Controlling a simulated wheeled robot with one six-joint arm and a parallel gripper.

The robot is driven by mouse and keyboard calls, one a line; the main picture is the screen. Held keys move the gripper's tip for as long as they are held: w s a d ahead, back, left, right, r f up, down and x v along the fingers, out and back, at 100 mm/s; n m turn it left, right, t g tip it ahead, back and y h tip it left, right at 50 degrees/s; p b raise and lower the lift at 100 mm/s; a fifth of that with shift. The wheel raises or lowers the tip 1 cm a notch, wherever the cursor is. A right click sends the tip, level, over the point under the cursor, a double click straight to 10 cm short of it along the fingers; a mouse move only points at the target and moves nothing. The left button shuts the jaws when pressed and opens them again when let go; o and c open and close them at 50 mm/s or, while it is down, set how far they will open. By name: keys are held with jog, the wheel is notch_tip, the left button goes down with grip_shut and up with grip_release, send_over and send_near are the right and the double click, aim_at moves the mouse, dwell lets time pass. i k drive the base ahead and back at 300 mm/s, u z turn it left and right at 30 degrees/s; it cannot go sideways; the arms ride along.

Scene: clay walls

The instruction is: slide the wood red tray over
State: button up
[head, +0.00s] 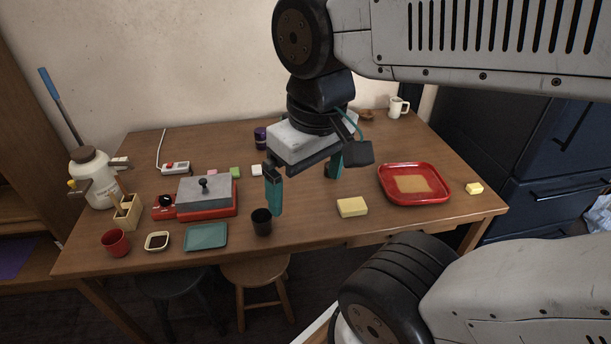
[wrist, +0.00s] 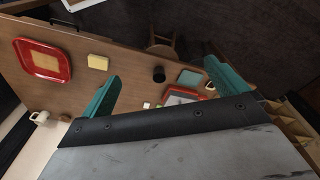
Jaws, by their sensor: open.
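The red tray (head: 438,198) lies flat on the right part of the wooden table, with a tan wood-coloured square panel in its middle. It also shows at the left of the wrist view (wrist: 67,71). My gripper (head: 306,185) is open and empty above the middle of the table, its teal fingers wide apart. It is left of the tray and apart from it. In the wrist view the two fingers (wrist: 165,85) show with table between them and the tray outside them, to the left.
A black cup (head: 261,222), a teal plate (head: 206,238) and a red-based grey press (head: 207,196) stand left. A white mug (head: 398,107) stands at the back right.

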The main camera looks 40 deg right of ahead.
aim_at(407, 183)
jog(key=z, duration=1.25)
jog(key=k, duration=0.55)
jog(key=z, duration=0.4)
jog(key=i, duration=0.4)
